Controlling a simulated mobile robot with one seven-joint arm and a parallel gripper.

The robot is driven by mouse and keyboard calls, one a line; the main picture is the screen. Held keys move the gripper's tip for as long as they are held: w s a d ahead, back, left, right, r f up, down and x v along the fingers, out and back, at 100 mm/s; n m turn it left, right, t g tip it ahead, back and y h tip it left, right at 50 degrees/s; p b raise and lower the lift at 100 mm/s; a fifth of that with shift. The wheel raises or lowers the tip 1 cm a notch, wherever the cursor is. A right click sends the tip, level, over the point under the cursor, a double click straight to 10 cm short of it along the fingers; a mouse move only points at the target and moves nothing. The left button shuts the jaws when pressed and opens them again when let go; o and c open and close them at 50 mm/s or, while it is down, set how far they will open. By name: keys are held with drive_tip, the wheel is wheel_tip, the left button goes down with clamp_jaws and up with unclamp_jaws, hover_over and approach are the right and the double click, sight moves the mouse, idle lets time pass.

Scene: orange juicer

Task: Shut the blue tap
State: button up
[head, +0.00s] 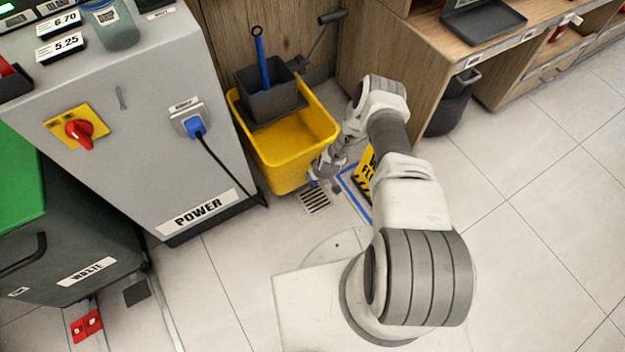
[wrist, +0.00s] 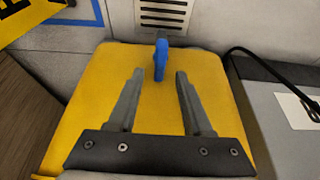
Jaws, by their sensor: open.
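The blue tap (wrist: 160,58) shows in the wrist view at the far edge of the yellow bucket's face. Its blue handle is long and points roughly along the direction of my fingers. I cannot tell from its look whether it is open or shut. My gripper (wrist: 160,75) is open, with one finger on each side of the tap's line. The tap sits between and slightly beyond the fingertips, with gaps on both sides. In the head view, my gripper is at the yellow bucket's (head: 283,152) lower right corner, and my arm partly hides that area.
A floor drain (head: 314,201) lies beside the bucket. A yellow floor sign (head: 366,168) stands close by my arm, inside blue floor tape. The grey power cabinet (head: 150,150) and its black cable (head: 228,175) are left of the bucket. Open tiled floor lies to the right.

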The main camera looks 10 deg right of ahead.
drive_tip(key=shift+b+x, duration=0.65)
drive_tip(key=shift+x, duration=1.25)
clamp_jaws()
